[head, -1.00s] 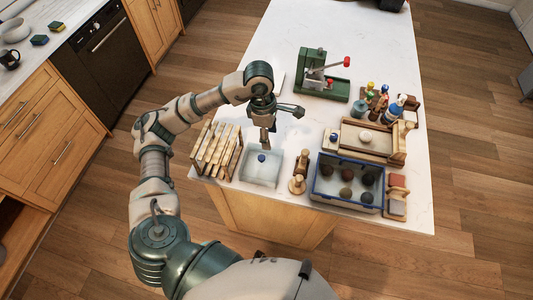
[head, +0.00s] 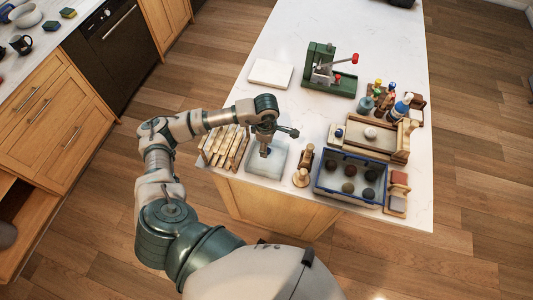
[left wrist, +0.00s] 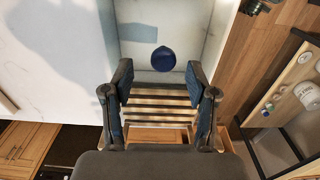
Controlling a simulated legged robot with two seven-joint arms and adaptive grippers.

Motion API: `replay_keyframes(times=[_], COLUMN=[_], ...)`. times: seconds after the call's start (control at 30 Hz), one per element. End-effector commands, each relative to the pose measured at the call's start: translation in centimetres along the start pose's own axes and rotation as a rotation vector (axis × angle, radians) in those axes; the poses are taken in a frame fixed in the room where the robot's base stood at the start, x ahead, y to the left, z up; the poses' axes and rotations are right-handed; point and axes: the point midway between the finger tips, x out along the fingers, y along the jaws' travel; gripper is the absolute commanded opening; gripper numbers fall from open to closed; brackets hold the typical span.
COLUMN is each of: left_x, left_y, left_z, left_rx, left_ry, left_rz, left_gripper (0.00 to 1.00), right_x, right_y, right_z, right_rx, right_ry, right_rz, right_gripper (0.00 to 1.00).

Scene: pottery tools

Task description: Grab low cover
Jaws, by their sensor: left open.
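The low cover (head: 278,163) is a pale, translucent square lid with a round blue knob (left wrist: 163,59) on top. It lies near the front edge of the white island counter. My left gripper (head: 264,152) is above it, pointing down, and partly hides the knob in the head view. In the left wrist view the left gripper (left wrist: 160,73) has its two fingers spread apart with nothing between the pads. The knob shows just beyond the fingertips, roughly centred between them. Contact with the cover cannot be seen. My right gripper is not in view.
A wooden slatted rack (head: 226,146) stands close left of the cover. Turned wooden pieces (head: 302,166) stand close right, then a blue crate (head: 347,197) with several dark balls. A green press (head: 330,80) and white slab (head: 270,73) sit farther back. The counter's middle is clear.

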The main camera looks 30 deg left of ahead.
Motion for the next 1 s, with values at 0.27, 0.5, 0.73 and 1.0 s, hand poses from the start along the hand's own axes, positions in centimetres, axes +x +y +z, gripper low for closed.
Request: replay_keyframes(times=[0.27,0.5,0.73,1.0], left_x=[3.0,3.1,3.1,3.1], left_y=[-0.2,-0.1,-0.1,-0.1], left_z=[0.3,0.1,0.1,0.1], left_rx=[0.002,0.001,0.001,0.000], left_ry=[0.000,-0.001,-0.001,0.001], left_rz=[0.000,0.000,-0.001,-0.002], left_gripper=[0.58,0.48,0.00,0.00], right_x=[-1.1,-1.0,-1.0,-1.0], right_y=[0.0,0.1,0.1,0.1], right_z=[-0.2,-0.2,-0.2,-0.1], right_rx=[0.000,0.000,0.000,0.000], right_ry=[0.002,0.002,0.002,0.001], right_rz=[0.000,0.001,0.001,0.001], right_gripper=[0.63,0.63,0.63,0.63])
